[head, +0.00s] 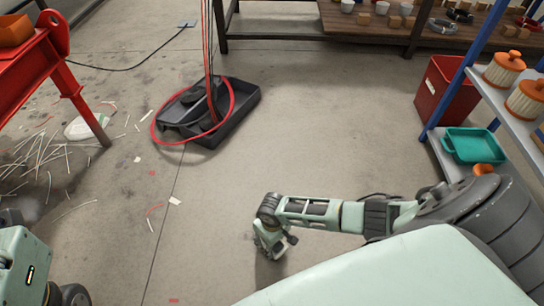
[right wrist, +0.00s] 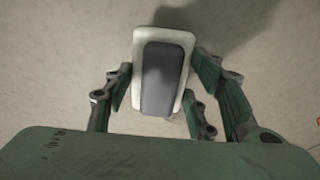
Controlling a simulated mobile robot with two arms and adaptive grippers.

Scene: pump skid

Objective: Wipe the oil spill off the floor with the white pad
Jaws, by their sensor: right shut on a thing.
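The white pad (right wrist: 181,40) with a dark grey back or grip (right wrist: 162,80) sits between the fingers of my right gripper (right wrist: 162,90), which is shut on it. Bare floor and a shadow lie beyond it in the right wrist view. In the head view my right gripper (head: 272,242) points down over the floor at lower middle; the pad is hidden there or too small to tell. My left gripper is not in view; only a part of my left arm shows at lower left.
A black tray (head: 244,104) with a red hose (head: 232,112) stands on the floor. Scattered pale strips (head: 40,150) and a whitish object (head: 84,128) lie near a red frame (head: 70,85). A shelf (head: 505,105) and red bin (head: 445,92) stand right. The middle floor is clear.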

